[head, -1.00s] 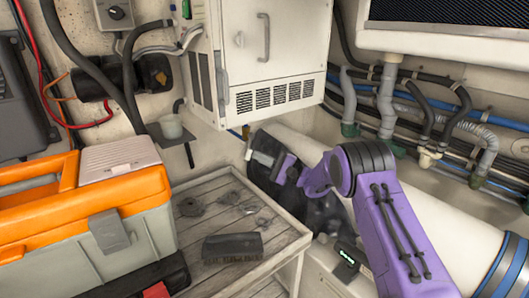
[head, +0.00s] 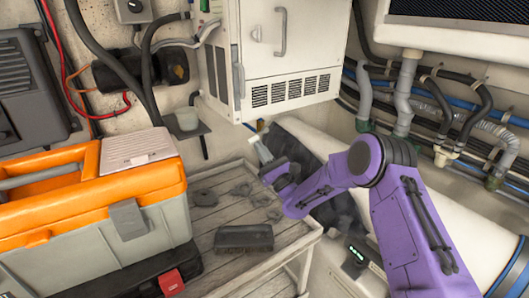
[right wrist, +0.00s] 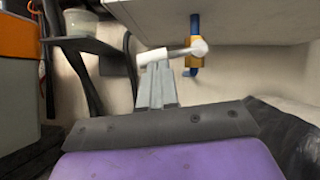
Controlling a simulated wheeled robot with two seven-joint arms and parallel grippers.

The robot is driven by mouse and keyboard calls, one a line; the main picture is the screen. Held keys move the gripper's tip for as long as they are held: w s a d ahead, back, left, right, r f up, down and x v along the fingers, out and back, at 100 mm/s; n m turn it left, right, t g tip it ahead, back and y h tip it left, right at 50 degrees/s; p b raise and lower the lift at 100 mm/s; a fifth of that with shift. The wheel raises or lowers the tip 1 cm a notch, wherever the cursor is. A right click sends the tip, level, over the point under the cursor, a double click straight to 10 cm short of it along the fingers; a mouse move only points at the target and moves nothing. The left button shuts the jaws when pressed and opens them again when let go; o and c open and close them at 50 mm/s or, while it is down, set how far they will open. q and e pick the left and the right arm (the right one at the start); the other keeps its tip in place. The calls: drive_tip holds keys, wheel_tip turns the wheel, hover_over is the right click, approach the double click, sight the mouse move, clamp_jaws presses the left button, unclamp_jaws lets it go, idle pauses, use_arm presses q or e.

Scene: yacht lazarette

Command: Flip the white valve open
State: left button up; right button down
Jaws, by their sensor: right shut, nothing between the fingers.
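The white valve handle (right wrist: 175,54) shows in the right wrist view as a white lever lying nearly level, pointing left from its pivot. Its brass-coloured body (right wrist: 191,62) sits on a short blue pipe under the cabinet. My right gripper (head: 262,148) is shut and empty just below the valve. In the right wrist view its fingertips (right wrist: 155,66) are right by the handle's left end; I cannot tell whether they touch. My left gripper is not in view.
A white cabinet (head: 292,45) hangs over the valve. A cup (head: 188,118) stands on a small shelf to the left. A slatted bench (head: 215,212) holds a dark brush (head: 244,238) and an orange toolbox (head: 60,212). Pipes and hoses run along the right wall.

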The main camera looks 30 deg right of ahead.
drive_tip(key=shift+a+r+m+h, duration=0.25)
drive_tip(key=shift+r+m+h, duration=0.15)
drive_tip(key=shift+m, duration=0.3)
drive_tip(key=shift+a+r, duration=0.1)
drive_tip(key=a+b+v, duration=0.1)
drive_tip(key=b+v, duration=0.2)
drive_tip(key=v, duration=0.4)
drive_tip(key=shift+s+d+f+b, duration=0.15)
drive_tip(key=shift+d+f+b, duration=0.15)
drive_tip(key=shift+d, duration=0.25)
